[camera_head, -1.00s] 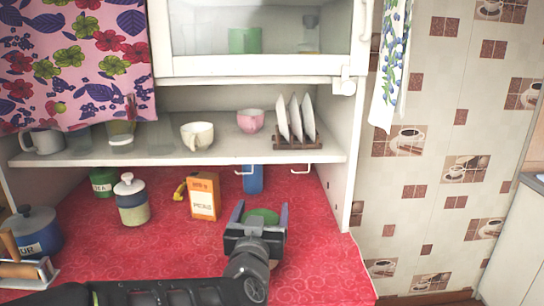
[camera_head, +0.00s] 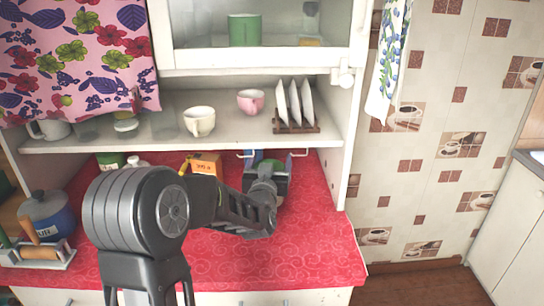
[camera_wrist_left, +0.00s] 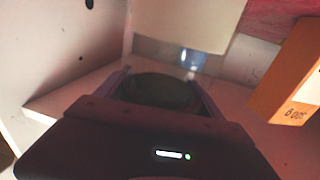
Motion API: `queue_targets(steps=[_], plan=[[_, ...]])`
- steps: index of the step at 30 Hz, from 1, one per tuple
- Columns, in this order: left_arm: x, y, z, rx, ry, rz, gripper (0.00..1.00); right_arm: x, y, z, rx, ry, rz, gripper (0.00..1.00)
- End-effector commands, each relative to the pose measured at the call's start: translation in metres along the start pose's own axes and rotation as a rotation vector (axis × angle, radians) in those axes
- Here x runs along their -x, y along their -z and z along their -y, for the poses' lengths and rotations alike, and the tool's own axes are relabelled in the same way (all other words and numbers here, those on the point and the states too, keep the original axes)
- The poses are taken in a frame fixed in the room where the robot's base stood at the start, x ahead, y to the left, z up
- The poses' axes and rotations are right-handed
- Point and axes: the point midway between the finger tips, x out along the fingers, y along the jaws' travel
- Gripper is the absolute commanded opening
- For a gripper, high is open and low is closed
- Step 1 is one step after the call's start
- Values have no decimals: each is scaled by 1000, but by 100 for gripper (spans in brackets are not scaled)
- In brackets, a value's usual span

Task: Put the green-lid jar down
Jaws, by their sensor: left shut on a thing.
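My left gripper (camera_head: 268,168) reaches to the back right of the red counter (camera_head: 300,240), by the front edge of the shelf. It is shut on the green-lid jar (camera_head: 266,164), of which only a little of the lid shows in the head view. In the left wrist view the round dark green lid (camera_wrist_left: 160,90) sits between the two fingers. The jar's body is hidden below the lid and gripper, so I cannot tell whether its base touches the counter. My right gripper is not in view.
An orange box (camera_head: 206,163) stands left of the gripper, also in the left wrist view (camera_wrist_left: 295,80). The low shelf (camera_head: 90,142) holds cups and a plate rack (camera_head: 296,128). A blue pot (camera_head: 48,214) stands at left. The front right counter is clear.

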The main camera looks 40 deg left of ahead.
Motion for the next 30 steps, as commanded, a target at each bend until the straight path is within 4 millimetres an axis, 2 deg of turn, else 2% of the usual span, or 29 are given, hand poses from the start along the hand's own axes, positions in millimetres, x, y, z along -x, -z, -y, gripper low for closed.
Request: queue_targets(steps=[8,17,30], plan=[[-2,2,0,0,1,-4,5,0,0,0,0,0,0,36],[-38,2,1,-2,2,-5,5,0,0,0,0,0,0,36],[-37,-7,0,0,0,-5,5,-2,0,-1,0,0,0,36]])
